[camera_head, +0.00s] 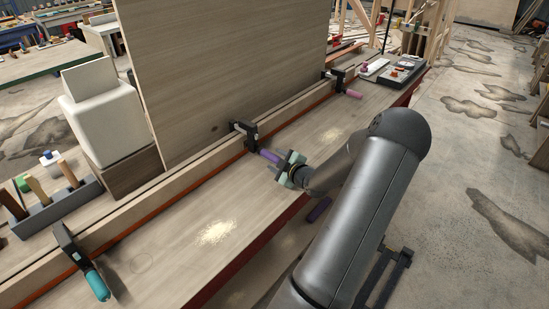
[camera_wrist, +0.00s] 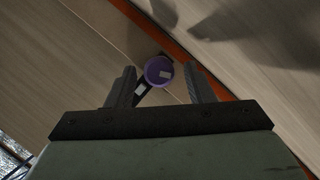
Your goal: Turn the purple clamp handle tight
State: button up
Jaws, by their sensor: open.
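The purple clamp handle (camera_head: 269,156) sticks out from a black clamp (camera_head: 246,135) on the wooden stringer at the middle of the bench. In the wrist view the purple handle (camera_wrist: 159,71) shows end-on as a round purple end with a small pale patch. My gripper (camera_head: 283,163) is just to the right of the handle's end in the head view. In the wrist view my gripper (camera_wrist: 163,85) has its two fingers apart, one on each side of the handle. The fingers look clear of it. Whether the handle end lies between the fingertips in depth is hard to tell.
A clamp with a teal handle (camera_head: 97,284) stands at the front left, and one with a pink handle (camera_head: 353,94) farther back. A tall wooden panel (camera_head: 225,65) stands behind the stringer. A tool rack (camera_head: 50,205) is at left.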

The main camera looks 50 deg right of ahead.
jog(key=shift+x, duration=1.05)
jog(key=c, duration=1)
